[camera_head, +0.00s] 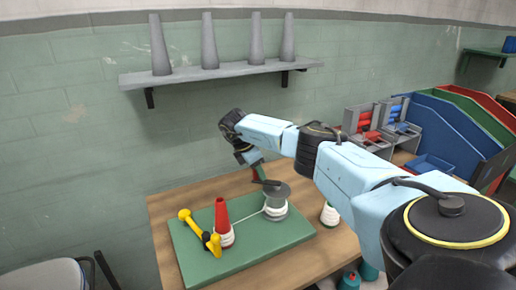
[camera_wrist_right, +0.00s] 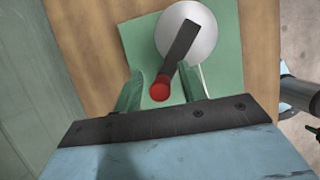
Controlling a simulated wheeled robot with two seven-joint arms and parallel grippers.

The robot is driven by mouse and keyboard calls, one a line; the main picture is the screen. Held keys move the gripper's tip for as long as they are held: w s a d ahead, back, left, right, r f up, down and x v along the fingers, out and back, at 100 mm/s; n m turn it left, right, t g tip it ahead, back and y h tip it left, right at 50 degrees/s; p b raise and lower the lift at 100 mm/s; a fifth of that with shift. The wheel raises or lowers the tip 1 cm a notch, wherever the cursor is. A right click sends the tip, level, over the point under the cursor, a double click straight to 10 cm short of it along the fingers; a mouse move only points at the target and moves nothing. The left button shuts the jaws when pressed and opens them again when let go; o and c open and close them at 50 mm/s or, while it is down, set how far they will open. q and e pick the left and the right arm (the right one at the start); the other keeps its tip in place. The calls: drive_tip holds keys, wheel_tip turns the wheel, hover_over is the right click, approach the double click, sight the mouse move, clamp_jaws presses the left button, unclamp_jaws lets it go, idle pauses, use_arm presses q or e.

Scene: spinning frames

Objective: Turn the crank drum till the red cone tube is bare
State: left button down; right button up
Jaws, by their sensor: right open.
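The red cone tube (camera_head: 221,210) stands upright on a green board (camera_head: 185,240), with white yarn wound around its lower part (camera_head: 225,238). A white thread runs from it to the crank drum (camera_head: 275,208), which has white windings under a grey disc. The disc (camera_wrist_right: 187,45) and its dark crank arm (camera_wrist_right: 180,45) show in the right wrist view. The crank's red knob (camera_wrist_right: 160,89) lies between the fingers of my right gripper (camera_wrist_right: 160,86). That gripper is open, with gaps around the knob. In the head view my right gripper (camera_head: 258,171) hangs over the drum. My left gripper is not in view.
A yellow piece (camera_head: 186,215) stands left of the cone on the board. Another cone with white yarn (camera_head: 330,214) stands right of the board, close to my arm. Grey cones (camera_head: 160,45) line a wall shelf (camera_head: 215,74). Bins (camera_head: 435,125) stand at the right.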

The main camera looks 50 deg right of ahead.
drive_tip(key=v, duration=1.3)
